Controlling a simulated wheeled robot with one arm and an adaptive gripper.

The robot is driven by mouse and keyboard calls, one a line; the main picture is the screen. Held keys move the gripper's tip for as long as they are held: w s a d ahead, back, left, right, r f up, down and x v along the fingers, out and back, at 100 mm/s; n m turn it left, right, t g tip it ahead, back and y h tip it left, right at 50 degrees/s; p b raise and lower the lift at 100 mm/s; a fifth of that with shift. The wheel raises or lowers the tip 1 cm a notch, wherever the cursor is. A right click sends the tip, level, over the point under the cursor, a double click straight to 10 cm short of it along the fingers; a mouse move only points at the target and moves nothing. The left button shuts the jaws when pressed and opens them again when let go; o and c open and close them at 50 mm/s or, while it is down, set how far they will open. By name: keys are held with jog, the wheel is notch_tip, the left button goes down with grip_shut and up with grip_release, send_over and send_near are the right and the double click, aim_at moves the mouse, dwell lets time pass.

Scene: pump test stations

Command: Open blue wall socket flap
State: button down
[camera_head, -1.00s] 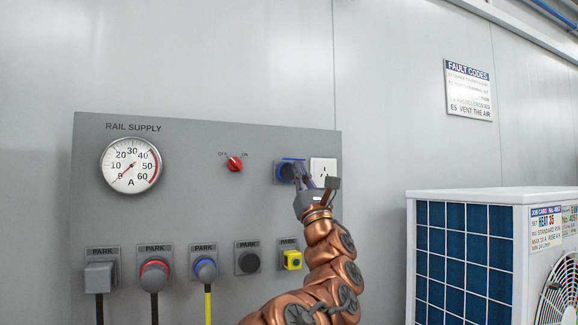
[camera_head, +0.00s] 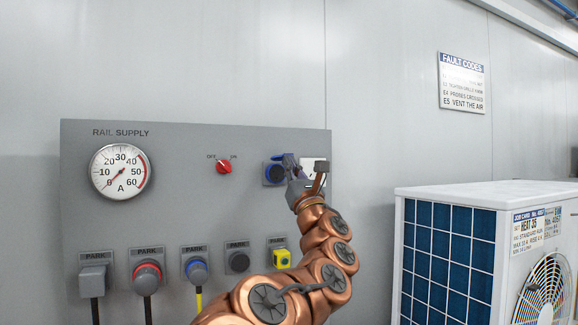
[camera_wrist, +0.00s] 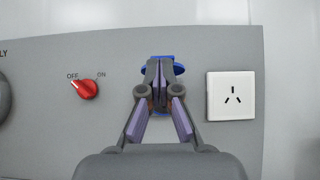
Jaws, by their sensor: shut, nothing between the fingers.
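The blue wall socket (camera_head: 273,172) is on the grey panel, right of the red switch. My gripper (camera_head: 288,162) is in front of its right side in the head view. In the wrist view my gripper (camera_wrist: 160,66) is shut, its fingertips together over the middle of the socket. Blue edges of the socket (camera_wrist: 178,69) show on both sides and above the fingers. The fingers hide most of the flap, so I cannot tell whether it is open or whether they touch it.
A white socket (camera_wrist: 231,96) is close on the right. The red rotary switch (camera_wrist: 85,89) is on the left. Several parked plugs, one with a blue collar (camera_head: 197,270), line the panel's lower part. A white unit with a blue grille (camera_head: 449,250) stands at right.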

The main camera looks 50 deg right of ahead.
jog(key=shift+f, duration=0.1)
jog(key=b+v, duration=0.3)
jog(key=v, duration=1)
jog(key=shift+w+d+f+b, duration=0.2)
jog(key=shift+w+f+b, duration=0.05)
jog(key=shift+f+b, duration=0.15)
